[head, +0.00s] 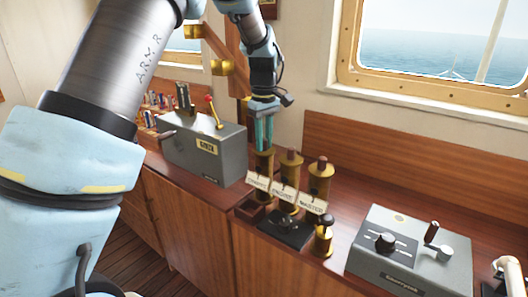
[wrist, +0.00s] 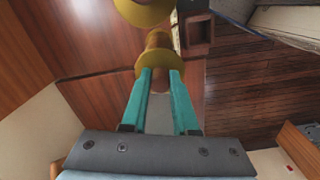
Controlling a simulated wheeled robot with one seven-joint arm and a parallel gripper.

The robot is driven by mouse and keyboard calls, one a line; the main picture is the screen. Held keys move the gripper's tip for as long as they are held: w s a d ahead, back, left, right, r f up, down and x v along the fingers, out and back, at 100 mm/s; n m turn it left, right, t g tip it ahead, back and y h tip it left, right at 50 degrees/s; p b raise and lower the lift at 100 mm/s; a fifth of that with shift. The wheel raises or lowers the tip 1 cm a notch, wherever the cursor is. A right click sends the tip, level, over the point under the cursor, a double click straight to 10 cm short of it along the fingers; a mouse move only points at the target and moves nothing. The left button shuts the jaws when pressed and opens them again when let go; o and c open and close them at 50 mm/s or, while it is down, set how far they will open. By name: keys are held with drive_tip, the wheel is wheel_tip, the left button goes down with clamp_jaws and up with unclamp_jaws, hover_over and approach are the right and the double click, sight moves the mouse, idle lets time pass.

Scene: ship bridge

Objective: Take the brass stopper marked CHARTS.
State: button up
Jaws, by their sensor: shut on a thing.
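Three brass voice pipes stand in a row on the wooden counter, with white labels that seem to read CHARTS (head: 257,183), ENGINE (head: 283,193) and MASTER (head: 311,203). My gripper (head: 263,148) points down over the leftmost pipe, the CHARTS one (head: 264,164). Its teal fingers are shut on the brass stopper (wrist: 157,57) at that pipe's top. The fingers hide much of the stopper, and I cannot tell whether it is seated or lifted. The ENGINE stopper (head: 291,155) and MASTER stopper (head: 321,161) sit on their own pipes.
A grey box with a red-knobbed lever (head: 203,150) stands left of the pipes. A small brass piece with a dark knob (head: 324,236) stands in front. A grey control box (head: 410,250) is at right. A small open wooden box (wrist: 197,32) is near the pipe.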

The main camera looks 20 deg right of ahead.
clamp_jaws()
